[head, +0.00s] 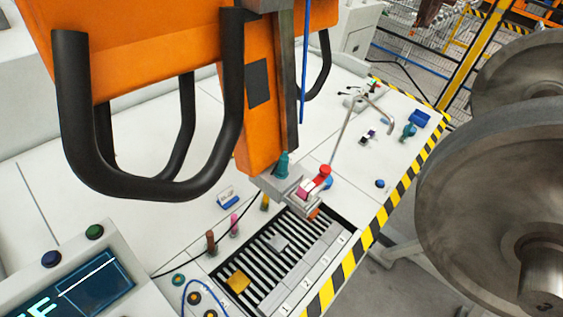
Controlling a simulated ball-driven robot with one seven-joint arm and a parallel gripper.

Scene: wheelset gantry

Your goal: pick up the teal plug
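A small teal plug (282,163) stands upright near the middle of the head view, at the lower end of a large orange body. It seems to stand on or just behind a grey metal block; I cannot tell which. The grey stepped piece (296,192) below the orange body may be my gripper, but no two fingers can be told apart. Pink and red pieces (321,176) show close beside it on the right. Another teal piece (408,131) stands farther back on the white bench, near a blue block.
The orange body (130,50) with black bar handles fills the upper left. A slotted tray (268,262) with numbered strips lies below. The white bench (215,150) ends at a yellow-black striped edge (375,235). Big steel wheels (480,160) stand right; a screen panel (95,285) lies lower left.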

